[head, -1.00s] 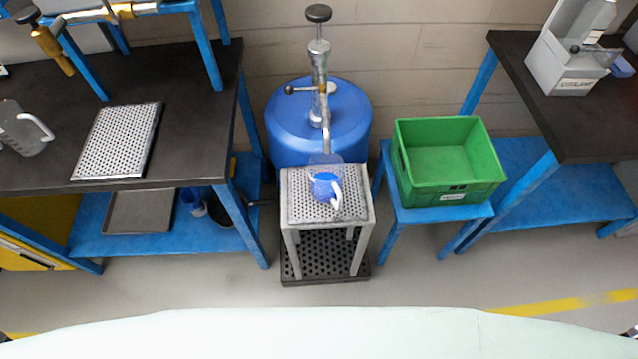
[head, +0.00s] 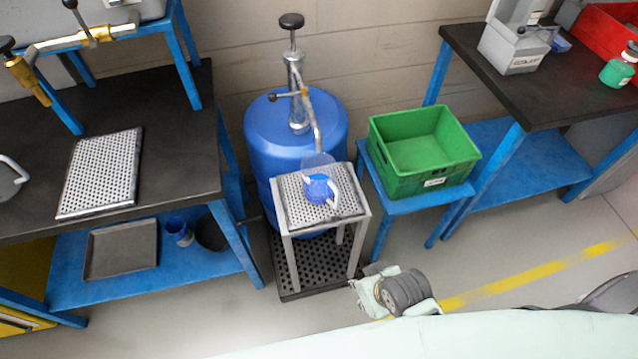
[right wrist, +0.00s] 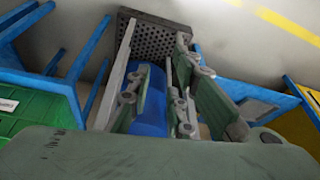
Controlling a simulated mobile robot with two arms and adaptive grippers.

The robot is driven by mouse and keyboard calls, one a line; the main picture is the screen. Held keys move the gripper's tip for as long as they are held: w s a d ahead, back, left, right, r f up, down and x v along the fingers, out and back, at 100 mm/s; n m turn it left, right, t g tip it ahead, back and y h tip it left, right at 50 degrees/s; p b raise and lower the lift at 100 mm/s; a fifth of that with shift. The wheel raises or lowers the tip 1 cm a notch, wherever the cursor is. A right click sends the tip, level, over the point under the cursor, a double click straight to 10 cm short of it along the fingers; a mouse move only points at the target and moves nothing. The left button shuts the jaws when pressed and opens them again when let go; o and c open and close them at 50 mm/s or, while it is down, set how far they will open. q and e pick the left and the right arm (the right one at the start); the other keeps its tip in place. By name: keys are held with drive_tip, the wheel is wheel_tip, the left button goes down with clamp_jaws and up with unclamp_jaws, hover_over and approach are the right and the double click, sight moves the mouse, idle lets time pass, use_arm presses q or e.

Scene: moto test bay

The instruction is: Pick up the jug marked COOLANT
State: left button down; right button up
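A clear jug with blue contents and a white handle (head: 319,188) stands on the perforated top of a small metal stand (head: 349,209), under the spout of a blue drum's pump. No COOLANT marking is readable on it. Part of another jug with a pale handle (head: 10,178) shows at the left edge, on the dark bench. My right gripper (head: 362,288) is low in front of the stand, to its right, apart from the jug. In the right wrist view its fingers (right wrist: 158,85) are spread, with only background between them. My left gripper is not in view.
The blue drum (head: 262,130) with its pump stands behind the stand. A green crate (head: 410,183) sits on a blue stool to the right. Dark benches flank both sides. The right bench holds a white dispenser (head: 511,50) and a green bottle (head: 617,70). Floor at front right is clear.

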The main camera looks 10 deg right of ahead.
drive_tip(key=w+a+r+m+t+y, duration=0.1)
drive_tip(key=w+a+r+t+y, duration=0.5)
drive_tip(key=w+a+r+t, duration=0.9)
drive_tip(key=m+g+h, duration=0.4)
drive_tip(key=m+h, duration=0.4)
drive_tip(key=h, duration=1)
approach(336, 204)
drive_tip(key=x, duration=1)
drive_tip(key=shift+w+d+p, duration=0.25)
drive_tip(key=shift+w+p, duration=0.05)
drive_tip(key=shift+p, duration=0.1)
drive_tip(key=shift+r, duration=0.1)
drive_tip(key=shift+c, duration=0.5)
clamp_jaws()
